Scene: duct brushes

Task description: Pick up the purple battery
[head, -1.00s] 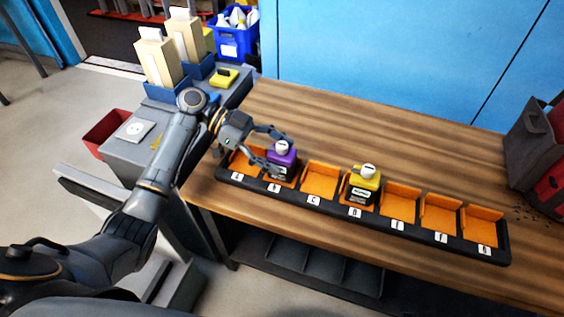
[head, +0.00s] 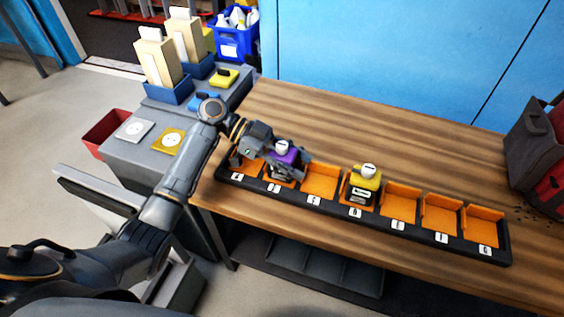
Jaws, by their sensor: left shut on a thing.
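The purple battery (head: 283,159), dark below with a purple top and a white cap, stands in the second orange bay from the left of the black rack (head: 333,207) on the wooden table. My left gripper (head: 282,163) is shut on the battery, its fingers around the purple part. The fingers and wrist hide part of the battery, and I cannot tell whether it is lifted off the bay floor. My right gripper is not in view.
A yellow battery (head: 363,183) stands in the fourth bay; the other bays look empty. A grey and red bag (head: 538,150) is at the table's right. The grey side cabinet (head: 140,150) holds boxes and pads. The wooden table behind the rack (head: 400,130) is clear.

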